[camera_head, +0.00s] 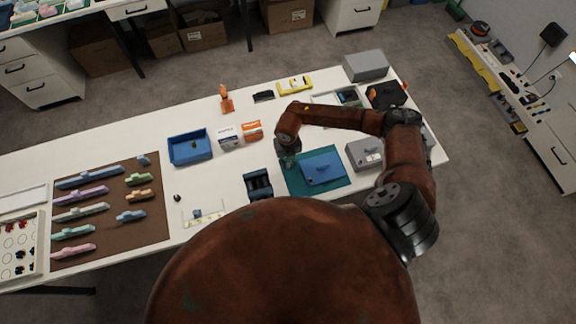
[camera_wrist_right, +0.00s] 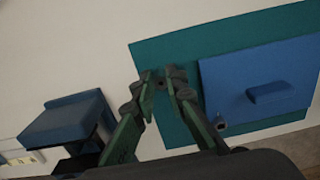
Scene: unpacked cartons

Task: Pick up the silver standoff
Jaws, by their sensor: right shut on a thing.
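My right gripper (camera_head: 288,160) is over the left edge of the teal mat (camera_head: 294,183). In the right wrist view the gripper (camera_wrist_right: 163,77) has its two green-and-black fingers close together, shut on a tiny piece, the silver standoff (camera_wrist_right: 160,84). The standoff is mostly hidden by the fingertips and looks dark there. Its height above the mat is hard to tell. In the head view it is too small to make out. My left gripper is in neither view.
A dark blue holder (camera_head: 258,184) stands to the left. A grey box (camera_head: 364,153) is right of the mat. A blue tray (camera_head: 189,147) lies further left.

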